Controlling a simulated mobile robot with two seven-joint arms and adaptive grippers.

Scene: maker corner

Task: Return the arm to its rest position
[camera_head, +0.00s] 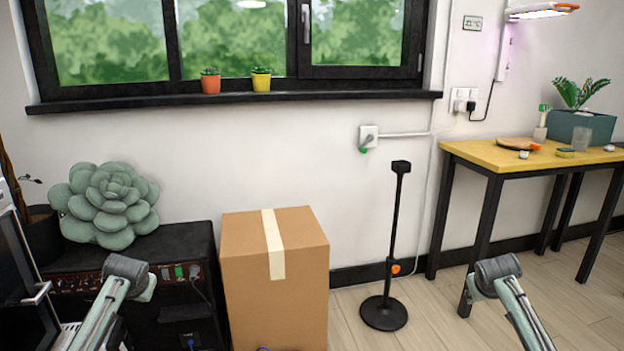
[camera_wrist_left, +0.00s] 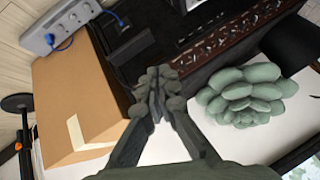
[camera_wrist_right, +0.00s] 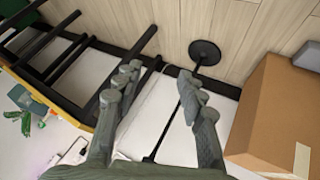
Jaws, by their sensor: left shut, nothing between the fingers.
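In the head view my left arm comes in at the lower left in front of the black cabinet, and my right arm comes in at the lower right over the wooden floor. The head view shows parts of both arms but not the fingertips. In the left wrist view my left gripper (camera_wrist_left: 157,88) has its fingers together with nothing between them. In the right wrist view my right gripper (camera_wrist_right: 160,88) has its fingers spread apart and empty, with floor and wall showing between them.
A cardboard box (camera_head: 272,285) stands right of the black cabinet (camera_head: 187,240), which carries a green succulent cushion (camera_head: 108,205). A black stand (camera_head: 393,230) stands on the floor (camera_head: 350,325). A yellow-topped table (camera_head: 492,155) is at the right.

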